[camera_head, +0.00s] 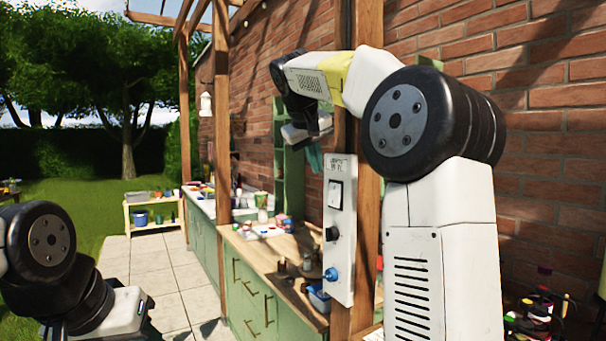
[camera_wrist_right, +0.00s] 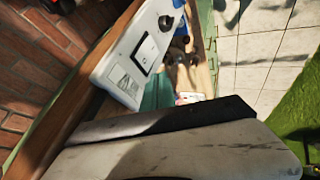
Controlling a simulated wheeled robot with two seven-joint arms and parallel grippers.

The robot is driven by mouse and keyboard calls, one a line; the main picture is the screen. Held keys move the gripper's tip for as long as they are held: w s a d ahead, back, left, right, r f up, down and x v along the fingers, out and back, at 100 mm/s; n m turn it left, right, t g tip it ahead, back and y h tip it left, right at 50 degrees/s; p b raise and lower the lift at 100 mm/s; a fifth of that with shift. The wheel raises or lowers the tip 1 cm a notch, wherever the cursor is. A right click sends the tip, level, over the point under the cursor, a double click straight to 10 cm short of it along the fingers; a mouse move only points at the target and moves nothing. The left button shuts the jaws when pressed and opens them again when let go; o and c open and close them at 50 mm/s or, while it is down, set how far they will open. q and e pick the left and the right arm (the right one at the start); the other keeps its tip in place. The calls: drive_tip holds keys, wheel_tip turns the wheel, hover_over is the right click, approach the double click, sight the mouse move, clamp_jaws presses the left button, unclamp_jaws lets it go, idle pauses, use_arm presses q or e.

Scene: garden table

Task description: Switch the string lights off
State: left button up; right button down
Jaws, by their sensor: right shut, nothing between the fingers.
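A pale grey control panel (camera_head: 343,255) is mounted upright on a wooden post. From top to bottom it has a small label, a white rocker switch (camera_head: 335,195) in a dark frame, a black knob (camera_head: 331,234) and a blue knob (camera_head: 331,274). My right gripper (camera_head: 308,136) is shut and empty, above and left of the panel's top and apart from it. Its fingertips are hard to make out. The right wrist view shows the panel (camera_wrist_right: 118,50) and rocker switch (camera_wrist_right: 147,54) beyond my gripper's grey body. My left gripper is out of view; only its arm shows at lower left.
A teal thing (camera_head: 314,157), partly hidden, is beside the panel's top. Green cabinets with a wooden counter (camera_head: 262,247) run below, holding bottles, pots and a blue tub (camera_head: 319,298). A brick wall (camera_head: 545,130) stands behind my right arm. Paving (camera_head: 155,265) at left is clear.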

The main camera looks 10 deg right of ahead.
drive_tip(key=s+r, duration=0.2)
drive_tip(key=r, duration=0.3)
drive_tip(key=shift+s+a+r, duration=0.1)
drive_tip(key=shift+s+a, duration=0.2)
drive_tip(key=shift+s, duration=0.1)
drive_tip(key=s+a+f+m+y, duration=0.1)
drive_tip(key=s+a+f+y, duration=0.1)
drive_tip(key=s+f, duration=1.1)
drive_tip(key=s+a+f+m+y, duration=0.1)
drive_tip(key=s+f+y, duration=0.3)
drive_tip(key=s+f, duration=1)
wheel_tip(320, 180, down, 2)
drive_tip(key=shift+s+a+f, duration=0.1)
drive_tip(key=shift+s+a, duration=0.05)
drive_tip(key=shift+a, duration=0.5)
